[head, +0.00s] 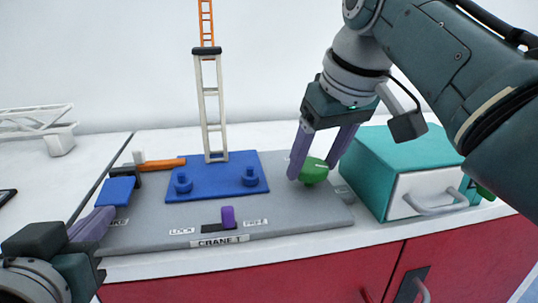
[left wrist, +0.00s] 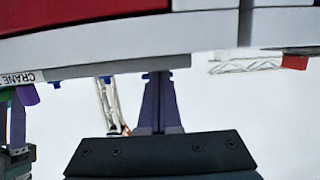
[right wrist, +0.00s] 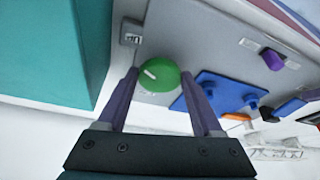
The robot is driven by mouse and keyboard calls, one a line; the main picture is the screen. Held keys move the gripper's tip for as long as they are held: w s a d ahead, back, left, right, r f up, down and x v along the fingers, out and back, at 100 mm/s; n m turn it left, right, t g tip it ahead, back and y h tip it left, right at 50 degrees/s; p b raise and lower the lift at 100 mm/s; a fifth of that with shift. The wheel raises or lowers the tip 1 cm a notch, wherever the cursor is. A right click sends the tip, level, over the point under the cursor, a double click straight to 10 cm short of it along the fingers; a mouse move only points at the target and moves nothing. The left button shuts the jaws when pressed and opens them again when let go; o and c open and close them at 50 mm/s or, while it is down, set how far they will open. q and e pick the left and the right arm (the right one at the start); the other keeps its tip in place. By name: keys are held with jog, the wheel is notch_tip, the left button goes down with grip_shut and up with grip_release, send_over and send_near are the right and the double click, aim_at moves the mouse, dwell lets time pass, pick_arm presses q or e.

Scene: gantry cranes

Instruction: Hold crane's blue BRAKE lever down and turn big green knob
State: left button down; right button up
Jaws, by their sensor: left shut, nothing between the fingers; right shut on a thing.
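The blue BRAKE lever (head: 117,191) is a flat blue block at the left end of the grey crane panel (head: 280,215). My left gripper (head: 104,213) is shut and empty, its tips at the near edge of the blue block; I cannot tell whether they press on it. In the left wrist view its fingers (left wrist: 158,78) are together at the panel edge. The big green knob (head: 314,171) is at the panel's right end. My right gripper (head: 312,165) is shut on it; in the right wrist view the knob (right wrist: 158,80), with a white mark, sits between the fingers.
A blue plate (head: 215,187) with two round blue knobs bears a white and orange tower (head: 211,110). An orange bar (head: 162,164) lies behind the lever. A purple switch (head: 228,217) stands at the front. A teal box (head: 390,158) with a white drawer is just right of the panel.

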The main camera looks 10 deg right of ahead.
pick_arm(q)
jog(key=shift+w+r, duration=0.1)
jog(key=shift+r, duration=0.05)
pick_arm(e)
jog(key=o, duration=1.4)
jog(key=shift+a, duration=0.1)
jog(key=shift+c, duration=0.2)
jog(key=v, duration=0.7)
jog(key=shift+s, duration=0.25)
jog(key=shift+r, duration=0.2)
